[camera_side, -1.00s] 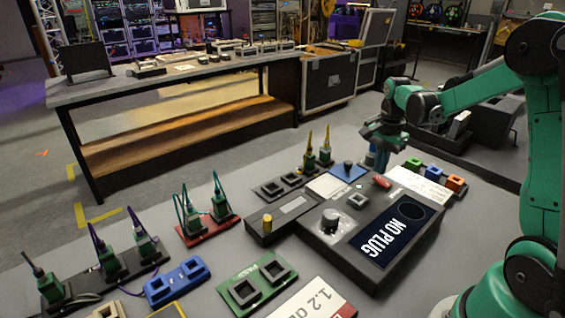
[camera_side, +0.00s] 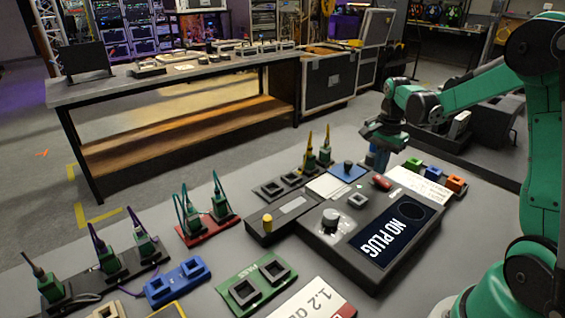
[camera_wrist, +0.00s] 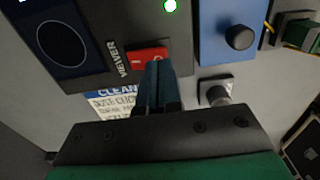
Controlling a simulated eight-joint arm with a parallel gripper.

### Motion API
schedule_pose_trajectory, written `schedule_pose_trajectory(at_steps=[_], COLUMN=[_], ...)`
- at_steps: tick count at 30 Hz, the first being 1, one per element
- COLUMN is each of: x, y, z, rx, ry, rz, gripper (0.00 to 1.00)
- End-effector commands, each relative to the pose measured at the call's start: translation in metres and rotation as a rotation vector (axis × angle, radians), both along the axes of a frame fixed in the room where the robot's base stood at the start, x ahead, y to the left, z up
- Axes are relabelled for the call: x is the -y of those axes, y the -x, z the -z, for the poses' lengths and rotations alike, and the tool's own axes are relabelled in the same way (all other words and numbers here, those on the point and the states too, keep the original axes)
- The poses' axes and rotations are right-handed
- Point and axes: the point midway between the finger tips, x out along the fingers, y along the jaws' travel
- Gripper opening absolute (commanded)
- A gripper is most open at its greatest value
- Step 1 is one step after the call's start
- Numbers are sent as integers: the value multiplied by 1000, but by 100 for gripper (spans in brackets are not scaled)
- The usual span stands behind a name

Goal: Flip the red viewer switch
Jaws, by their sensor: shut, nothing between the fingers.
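The red viewer switch (camera_wrist: 148,55) sits at the edge of the dark console, beside the printed word VIEWER, in the wrist view. In the side view the red switch (camera_side: 381,182) is on the console's far right edge. My gripper (camera_wrist: 158,68) is shut and empty, its fingertips at the switch's lower edge in the wrist view and covering a small part of it. I cannot tell whether the tips touch it. In the side view my gripper (camera_side: 377,160) points down just behind the switch.
The console (camera_side: 325,245) has a round knob (camera_side: 330,217) and a screen (camera_side: 396,232) reading NO PLUG. A blue block with a black knob (camera_wrist: 239,37) and a grey post (camera_wrist: 217,93) stand close to the gripper. A white label sheet (camera_side: 420,184) and coloured blocks lie to the right.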

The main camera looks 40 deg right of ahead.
Motion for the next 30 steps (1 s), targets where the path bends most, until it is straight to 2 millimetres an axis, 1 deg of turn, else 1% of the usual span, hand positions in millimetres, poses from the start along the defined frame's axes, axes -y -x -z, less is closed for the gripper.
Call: schedule_pose_trajectory(at_steps=[8, 30], x=[0, 0], y=[0, 0], z=[1, 12], rx=[0, 0], ry=[0, 0], rz=[0, 0], gripper=[0, 0])
